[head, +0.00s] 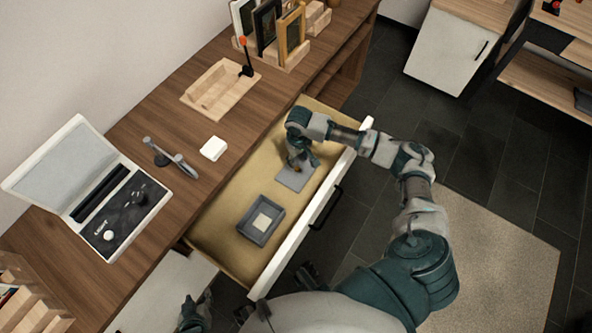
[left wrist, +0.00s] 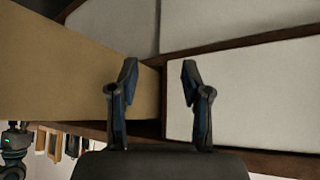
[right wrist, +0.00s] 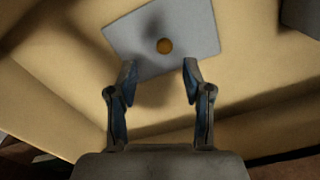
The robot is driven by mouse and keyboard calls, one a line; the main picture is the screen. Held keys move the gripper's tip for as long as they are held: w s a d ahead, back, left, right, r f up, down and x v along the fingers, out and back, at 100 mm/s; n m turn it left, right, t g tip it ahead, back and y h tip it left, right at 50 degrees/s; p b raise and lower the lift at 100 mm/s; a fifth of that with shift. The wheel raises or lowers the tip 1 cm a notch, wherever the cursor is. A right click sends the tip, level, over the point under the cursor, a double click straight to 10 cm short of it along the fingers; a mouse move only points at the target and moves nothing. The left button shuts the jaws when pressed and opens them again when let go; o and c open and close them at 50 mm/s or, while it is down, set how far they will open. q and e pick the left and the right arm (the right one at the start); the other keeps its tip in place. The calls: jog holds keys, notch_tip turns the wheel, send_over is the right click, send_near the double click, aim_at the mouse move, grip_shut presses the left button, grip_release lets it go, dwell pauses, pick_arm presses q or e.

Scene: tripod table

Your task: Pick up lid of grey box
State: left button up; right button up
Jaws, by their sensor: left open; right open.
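The grey lid (head: 294,179) lies flat on the floor of the open drawer, and a round brass-coloured knob (right wrist: 165,46) shows on it in the right wrist view. The grey box (head: 261,219) stands lidless in the drawer, nearer the front left, with a pale item inside. My right gripper (head: 299,163) is over the lid; in the right wrist view its open fingers (right wrist: 160,75) point at the lid with nothing between them, short of the knob. My left gripper (head: 194,312) is low beside the desk; in the left wrist view its fingers (left wrist: 158,80) are open and empty.
The open drawer (head: 222,218) has raised walls around the lid and box. On the desk are an open case (head: 100,190), a small white block (head: 213,148) and a wooden tray (head: 217,92). Drawer floor beside the box is clear.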

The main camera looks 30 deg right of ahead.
aim_at(297, 168)
jog(key=shift+a+f, duration=0.15)
jog(key=shift+f, duration=0.3)
notch_tip(297, 168, down, 5)
jog(key=shift+s+a+r+b, duration=0.15)
jog(key=shift+b, duration=1)
pick_arm(q)
jog(key=w+d+r+t+h, duration=0.1)
jog(key=w+d+r+t, duration=0.1)
jog(key=w+r+t, duration=0.2)
jog(key=shift+w+d+t, duration=0.15)
jog(key=shift+w+t, duration=0.25)
jog(key=shift+w, duration=0.85)
pick_arm(e)
grip_shut()
